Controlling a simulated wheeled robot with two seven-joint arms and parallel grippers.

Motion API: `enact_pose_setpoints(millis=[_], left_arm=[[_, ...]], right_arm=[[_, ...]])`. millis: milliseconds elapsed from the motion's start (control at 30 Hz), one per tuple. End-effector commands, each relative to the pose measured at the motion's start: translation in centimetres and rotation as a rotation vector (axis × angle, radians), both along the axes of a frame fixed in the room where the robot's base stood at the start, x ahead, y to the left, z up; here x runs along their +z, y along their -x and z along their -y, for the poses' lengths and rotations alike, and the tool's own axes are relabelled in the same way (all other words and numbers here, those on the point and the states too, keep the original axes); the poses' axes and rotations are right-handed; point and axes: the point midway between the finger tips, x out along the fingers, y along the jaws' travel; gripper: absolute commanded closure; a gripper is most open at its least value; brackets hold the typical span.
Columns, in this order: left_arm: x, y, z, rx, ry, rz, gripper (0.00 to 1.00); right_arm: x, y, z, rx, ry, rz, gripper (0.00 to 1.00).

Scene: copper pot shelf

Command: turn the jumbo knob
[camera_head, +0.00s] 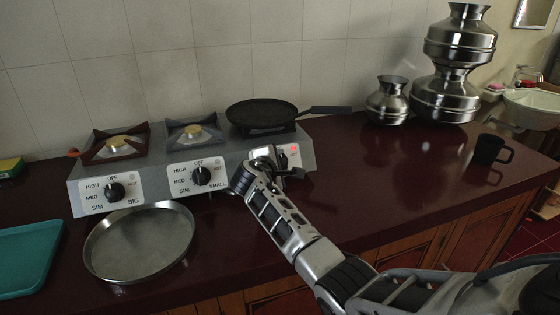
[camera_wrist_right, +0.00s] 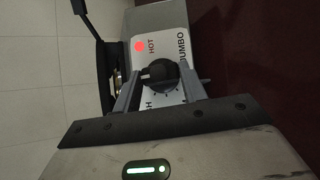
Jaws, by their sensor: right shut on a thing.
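The stove (camera_head: 200,165) stands against the tiled wall with three burners and three knobs. The jumbo knob (camera_wrist_right: 160,75) is black, on a white panel marked HOT and JUMBO in the right wrist view. A red light (camera_wrist_right: 139,46) glows on that panel, and it also shows in the head view (camera_head: 295,149). My right gripper (camera_head: 270,160) is at the stove's right panel. In the wrist view its fingers (camera_wrist_right: 152,90) are shut on the jumbo knob, one on each side. The knob's pointer is partly hidden. My left gripper is not in view.
A black pan (camera_head: 262,111) sits on the right burner, its handle pointing right. A round metal tray (camera_head: 140,243) lies before the stove, with a teal tray (camera_head: 25,258) at left. Steel pots (camera_head: 446,94) and a black mug (camera_head: 489,149) stand at right. The counter between is clear.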

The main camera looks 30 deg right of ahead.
Motion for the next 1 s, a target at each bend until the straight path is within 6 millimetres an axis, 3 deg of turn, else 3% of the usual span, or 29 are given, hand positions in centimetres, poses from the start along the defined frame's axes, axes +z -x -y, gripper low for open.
enact_pose_setpoints(millis=[733,767,800,833,1000], left_arm=[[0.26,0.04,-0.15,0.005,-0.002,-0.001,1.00],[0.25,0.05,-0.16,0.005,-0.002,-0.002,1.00],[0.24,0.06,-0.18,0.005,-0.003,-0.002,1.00],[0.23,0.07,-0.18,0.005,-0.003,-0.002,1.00],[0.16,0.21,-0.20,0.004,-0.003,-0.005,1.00]], right_arm=[[-0.04,0.03,0.10,-0.049,-0.078,0.016,0.81],[-0.04,0.02,0.10,-0.049,-0.078,0.016,0.53],[-0.04,0.02,0.10,-0.048,-0.077,0.017,0.42],[-0.03,0.01,0.10,-0.048,-0.077,0.016,0.36],[0.03,-0.01,0.09,-0.046,-0.075,0.017,0.36]])
